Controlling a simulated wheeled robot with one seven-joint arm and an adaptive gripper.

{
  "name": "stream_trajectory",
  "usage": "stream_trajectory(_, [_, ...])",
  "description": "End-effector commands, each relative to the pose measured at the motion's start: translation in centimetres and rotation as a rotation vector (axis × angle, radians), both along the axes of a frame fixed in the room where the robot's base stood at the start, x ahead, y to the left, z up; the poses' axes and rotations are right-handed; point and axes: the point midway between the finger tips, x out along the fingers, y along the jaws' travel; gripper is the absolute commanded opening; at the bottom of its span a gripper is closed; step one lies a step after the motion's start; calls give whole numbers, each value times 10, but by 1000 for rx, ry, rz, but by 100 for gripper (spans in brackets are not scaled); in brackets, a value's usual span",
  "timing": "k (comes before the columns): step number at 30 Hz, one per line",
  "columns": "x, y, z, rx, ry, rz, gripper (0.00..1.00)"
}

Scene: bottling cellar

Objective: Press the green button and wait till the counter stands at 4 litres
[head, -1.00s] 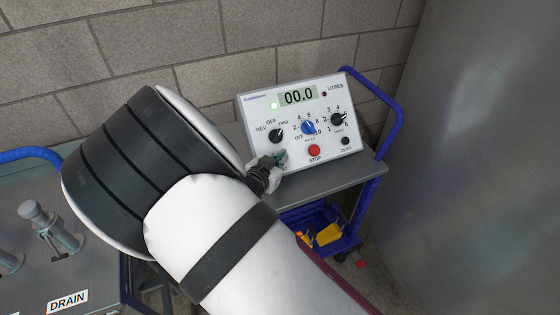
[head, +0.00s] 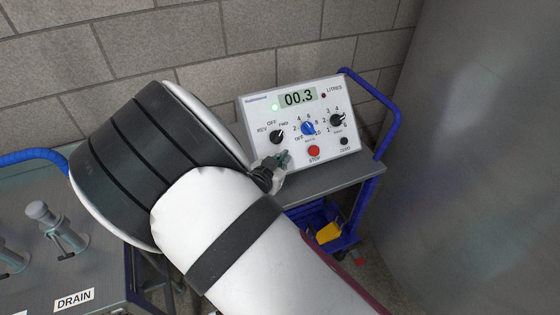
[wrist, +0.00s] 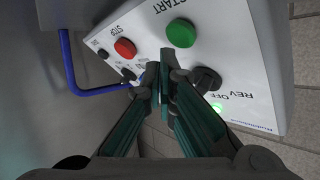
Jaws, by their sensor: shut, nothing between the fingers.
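The control box (head: 258,123) stands on a grey trolley top, and its counter (head: 299,97) reads 00.3 in the head view. Its small lamp at the upper left (head: 274,106) glows green. The green button (wrist: 181,33) shows in full in the wrist view, beside the word START. In the head view my gripper hides it. The red stop button (head: 314,151) is to its right in the head view. My gripper (wrist: 159,72) is shut and empty, its tips in front of the panel and apart from the green button in the wrist picture.
The panel also has a black REV/OFF/FWD knob (head: 277,137), a blue dial (head: 308,128), a black dial (head: 337,119) and a black zero button (head: 344,141). A blue handle rail (head: 392,110) runs at right, before a large grey tank (head: 475,150). A DRAIN label (head: 74,300) lies at lower left.

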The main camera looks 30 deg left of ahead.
Motion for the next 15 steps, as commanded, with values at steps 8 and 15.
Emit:
stream_trajectory(8, [-6,-6,8,-3,0,-1,0])
stream_trajectory(15, [-17,-19,24,-1,0,-3,0])
